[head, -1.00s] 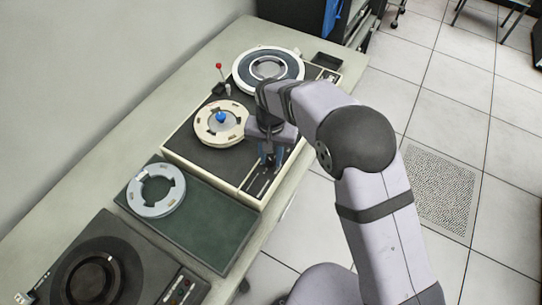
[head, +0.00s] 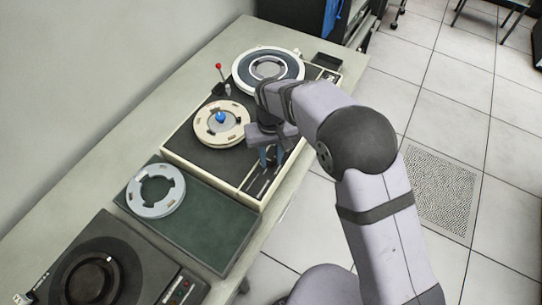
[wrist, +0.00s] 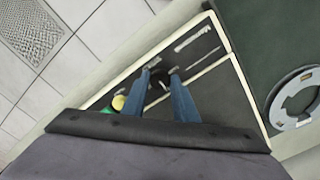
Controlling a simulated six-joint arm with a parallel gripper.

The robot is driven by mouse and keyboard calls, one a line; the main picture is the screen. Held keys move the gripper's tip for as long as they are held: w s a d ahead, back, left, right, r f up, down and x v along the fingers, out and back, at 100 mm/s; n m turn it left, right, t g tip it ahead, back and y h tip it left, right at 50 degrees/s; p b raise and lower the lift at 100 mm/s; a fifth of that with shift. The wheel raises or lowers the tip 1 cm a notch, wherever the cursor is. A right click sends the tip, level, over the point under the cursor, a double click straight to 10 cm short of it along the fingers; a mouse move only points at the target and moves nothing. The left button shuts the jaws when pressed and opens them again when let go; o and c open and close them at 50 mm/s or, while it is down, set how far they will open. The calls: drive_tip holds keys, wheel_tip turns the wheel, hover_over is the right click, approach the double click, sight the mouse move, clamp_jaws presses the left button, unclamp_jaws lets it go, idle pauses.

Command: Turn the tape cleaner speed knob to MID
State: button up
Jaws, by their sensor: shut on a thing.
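The tape cleaner (head: 190,153) is a dark-topped machine with a cream rim and a control strip along its right front edge. My gripper (head: 270,161) points down over this strip. In the wrist view, my gripper's blue fingers (wrist: 161,74) are on either side of a small dark knob (wrist: 163,75) and shut on it. The knob's pointer and most of its markings are hidden or too small to read. A pale label strip (wrist: 194,38) lies on the panel nearby. In the head view the fingers and arm hide the knob.
A yellow button (wrist: 118,102) and a green one (wrist: 106,111) sit near the fingers. A grey ring (head: 146,206) lies on the green mat (head: 215,240).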

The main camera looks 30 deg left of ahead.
sight(271, 161)
drive_tip(key=shift+r, duration=0.1)
drive_tip(key=o, duration=1.1)
drive_tip(key=shift+c, duration=0.2)
drive_tip(key=shift+r+b, duration=1.1)
drive_tip(key=shift+r, duration=2.55)
